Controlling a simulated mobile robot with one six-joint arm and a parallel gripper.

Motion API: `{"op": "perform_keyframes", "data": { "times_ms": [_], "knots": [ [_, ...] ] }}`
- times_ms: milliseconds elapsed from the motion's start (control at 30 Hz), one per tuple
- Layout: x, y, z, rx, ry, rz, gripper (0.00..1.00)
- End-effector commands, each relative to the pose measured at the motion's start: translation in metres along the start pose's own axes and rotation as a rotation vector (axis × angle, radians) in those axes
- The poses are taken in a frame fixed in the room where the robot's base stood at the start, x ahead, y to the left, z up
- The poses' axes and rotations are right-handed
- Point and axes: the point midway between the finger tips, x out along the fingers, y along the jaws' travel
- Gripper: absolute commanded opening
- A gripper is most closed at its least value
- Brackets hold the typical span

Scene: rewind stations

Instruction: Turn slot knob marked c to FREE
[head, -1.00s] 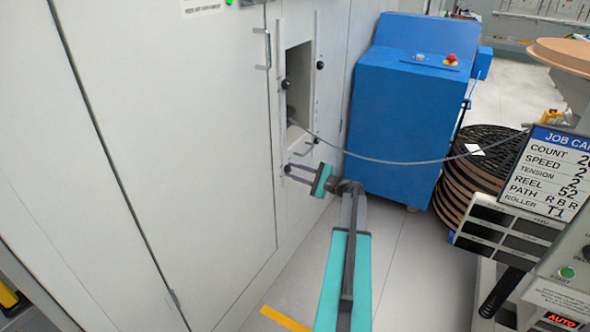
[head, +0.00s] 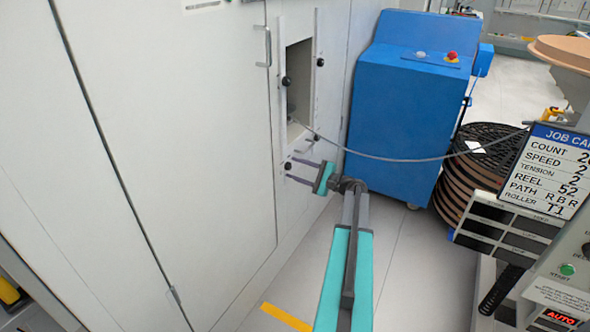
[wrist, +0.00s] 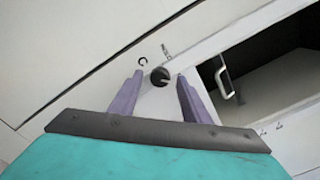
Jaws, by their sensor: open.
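The slot knob marked c (wrist: 159,77) is a small round black knob on the pale panel, with the letter C beside it in the wrist view. Small lettering above it is too blurred to read, and I cannot tell its setting. In the head view the knob (head: 288,166) sits low on the cabinet, below the opening. My gripper (wrist: 159,79) is open, with its purple fingers apart on either side of the knob and clear gaps to it. In the head view my gripper (head: 290,168) reaches the knob from the right.
A dark recessed opening (head: 299,85) in the cabinet lies above, with other black knobs (head: 286,81) around it. A blue machine (head: 400,110) stands close behind, and a grey cable (head: 400,161) hangs across.

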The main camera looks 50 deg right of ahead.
Motion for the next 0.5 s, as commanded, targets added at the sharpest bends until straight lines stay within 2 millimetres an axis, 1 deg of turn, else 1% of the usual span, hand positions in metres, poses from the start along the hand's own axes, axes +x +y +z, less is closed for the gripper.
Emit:
{"op": "perform_keyframes", "data": {
  "times_ms": [267,500],
  "knots": [
    [-0.036,0.000,0.000,0.000,0.002,-0.001,0.43],
    [-0.075,0.000,0.001,0.000,0.002,-0.001,0.43]
  ]
}}
